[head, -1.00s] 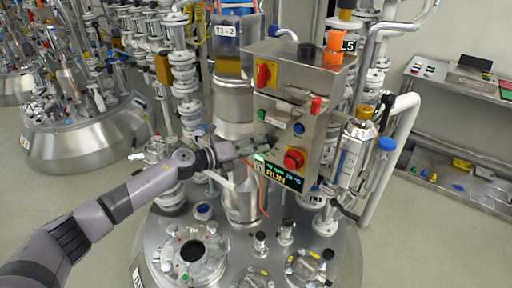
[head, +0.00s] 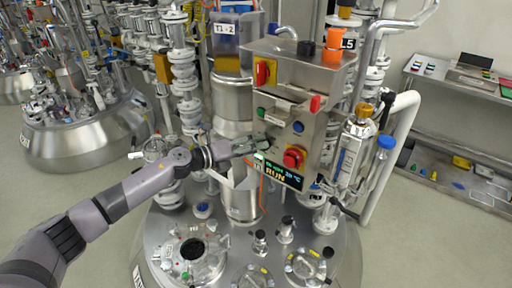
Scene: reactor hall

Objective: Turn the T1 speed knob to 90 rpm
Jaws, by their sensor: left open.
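A steel control box (head: 304,82) labelled L5 stands over the vessel. Its front carries a red and yellow switch (head: 265,72), a green button (head: 261,112), a blue button (head: 298,127) and a red mushroom button (head: 294,157). A lit display (head: 279,172) at the bottom reads RUN in large letters; its smaller rpm figure is too small to read surely. My left gripper (head: 262,145) is open at the lower left of the box front, left of the red button. No speed knob shows clearly; the fingers cover that spot. Contact cannot be told. My right gripper is out of view.
A T1-2 label (head: 225,29) marks the column left of the box. The steel vessel lid (head: 235,270) with several ports lies below. A shelf (head: 465,80) is farther right.

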